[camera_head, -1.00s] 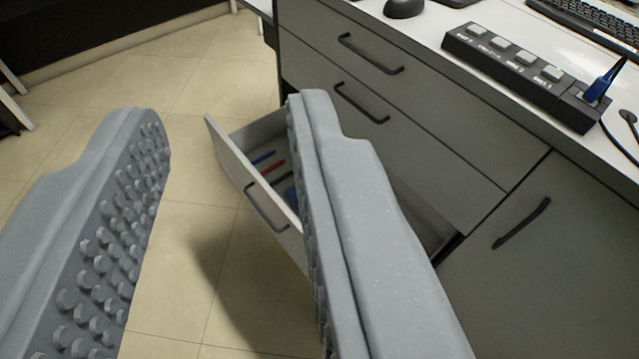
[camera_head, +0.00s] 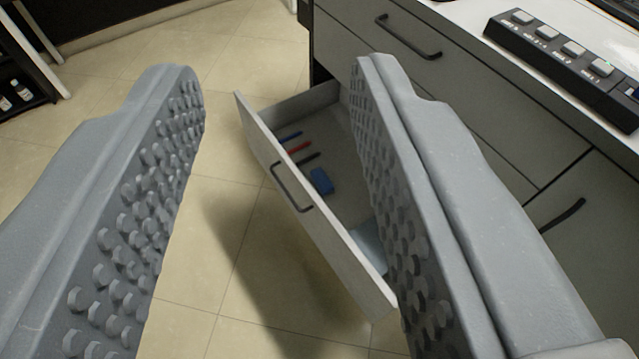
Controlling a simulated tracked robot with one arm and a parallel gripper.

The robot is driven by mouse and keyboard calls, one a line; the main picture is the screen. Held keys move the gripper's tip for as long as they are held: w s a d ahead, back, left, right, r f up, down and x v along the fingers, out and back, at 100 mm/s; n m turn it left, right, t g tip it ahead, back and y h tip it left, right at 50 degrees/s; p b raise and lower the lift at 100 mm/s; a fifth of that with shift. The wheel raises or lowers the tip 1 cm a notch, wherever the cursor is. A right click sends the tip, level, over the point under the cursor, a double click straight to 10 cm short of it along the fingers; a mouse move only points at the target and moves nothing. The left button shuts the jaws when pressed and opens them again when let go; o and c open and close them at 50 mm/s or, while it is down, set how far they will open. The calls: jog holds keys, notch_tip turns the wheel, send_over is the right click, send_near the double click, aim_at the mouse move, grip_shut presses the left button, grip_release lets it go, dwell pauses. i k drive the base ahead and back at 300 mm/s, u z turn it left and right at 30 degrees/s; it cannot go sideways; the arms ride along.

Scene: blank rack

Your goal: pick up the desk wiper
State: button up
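The likely desk wiper is a small blue block (camera_head: 321,181) lying in the open bottom drawer (camera_head: 345,262) of the grey cabinet. My gripper (camera_head: 268,65) is open, with its two grey studded fingers wide apart and nothing between them. It is above and in front of the drawer, apart from it. The right finger hides the drawer's right part and some of its inside.
Blue, red and dark pens (camera_head: 299,147) lie in the drawer near the block. A pale flat item (camera_head: 369,243) lies nearer the front, partly hidden. The closed upper drawers (camera_head: 400,60) and a desktop with a button strip (camera_head: 560,50) stand right. The tiled floor (camera_head: 240,235) is clear at left.

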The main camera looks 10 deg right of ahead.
aim_at(321, 181)
jog(key=u, duration=0.8)
jog(key=i, duration=0.9)
jog(key=z, duration=2.05)
jog(key=k, duration=0.55)
jog(key=z, duration=0.15)
jog(key=i, duration=0.55)
jog(key=u, duration=0.15)
